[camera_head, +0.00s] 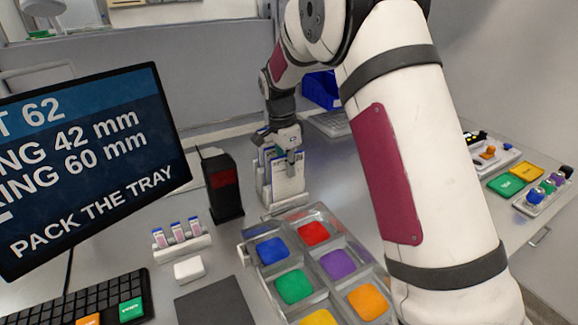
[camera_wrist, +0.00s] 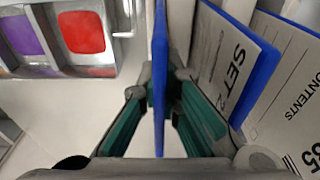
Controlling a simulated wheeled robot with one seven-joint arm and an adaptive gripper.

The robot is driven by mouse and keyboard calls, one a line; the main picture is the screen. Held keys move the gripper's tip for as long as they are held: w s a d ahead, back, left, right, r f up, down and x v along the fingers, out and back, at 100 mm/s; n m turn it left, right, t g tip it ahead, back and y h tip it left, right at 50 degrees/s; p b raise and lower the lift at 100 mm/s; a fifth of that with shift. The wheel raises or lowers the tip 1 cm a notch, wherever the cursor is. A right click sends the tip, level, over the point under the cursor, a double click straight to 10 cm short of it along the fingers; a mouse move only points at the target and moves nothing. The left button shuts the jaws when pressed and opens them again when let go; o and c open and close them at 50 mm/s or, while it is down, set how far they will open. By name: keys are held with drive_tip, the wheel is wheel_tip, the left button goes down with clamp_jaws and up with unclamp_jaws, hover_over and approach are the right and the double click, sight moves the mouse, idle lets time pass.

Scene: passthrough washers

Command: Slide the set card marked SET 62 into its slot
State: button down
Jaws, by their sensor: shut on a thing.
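My gripper (camera_head: 290,152) is at the card rack (camera_head: 285,204) behind the compartment tray. In the wrist view, my gripper's green-padded fingers (camera_wrist: 161,105) are shut on a blue-edged card (camera_wrist: 160,75), seen edge-on. Its printed face is turned away, so I cannot read its mark. Right beside it stand other white cards with blue edges, one reading "SET" with an unclear number (camera_wrist: 228,65) and one reading "CONTENTS" (camera_wrist: 285,115). I cannot tell whether the held card is clear of the rack. The slot for the card is not clearly identifiable.
The compartment tray (camera_head: 322,249) with coloured pads stands in front of the rack. A monitor (camera_head: 90,165) showing "62" is at left. A black box with a red display (camera_head: 224,185) stands left of the rack. A small vial holder (camera_head: 182,246) and white block (camera_head: 188,270) lie nearby.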

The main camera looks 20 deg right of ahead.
drive_tip(key=shift+f+b, duration=0.3)
drive_tip(key=shift+f, duration=0.95)
idle(0.3)
drive_tip(key=c, duration=1.7)
unclamp_jaws()
drive_tip(key=shift+o, duration=0.5)
drive_tip(key=o, duration=0.4)
drive_tip(key=shift+o, duration=0.2)
drive_tip(key=shift+r, duration=0.15)
drive_tip(key=shift+r+p, duration=0.55)
drive_tip(key=shift+r, duration=3.85)
